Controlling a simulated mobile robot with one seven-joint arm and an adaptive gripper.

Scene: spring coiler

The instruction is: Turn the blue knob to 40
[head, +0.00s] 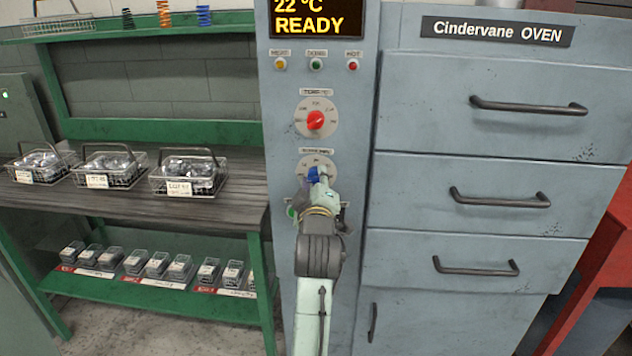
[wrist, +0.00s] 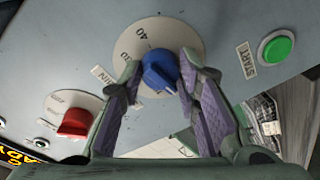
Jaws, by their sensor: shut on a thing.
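The blue knob (wrist: 159,68) sits on a round cream dial in the wrist view. A 40 is printed near the dial's edge, above and left of the knob. The fingers of my gripper (wrist: 161,76) stand on both sides of the knob and are shut on it. In the head view the blue knob (head: 313,173) shows at the tip of my gripper (head: 318,181), on the oven's control column. The gripper hides the lower part of that dial.
The red temperature knob (head: 315,120) is above the blue one. The green START button (wrist: 277,47) is near the gripper. The display (head: 318,18) reads 22 °C READY. Oven drawers with handles (head: 528,106) are on the right; a bench with wire baskets (head: 188,180) is on the left.

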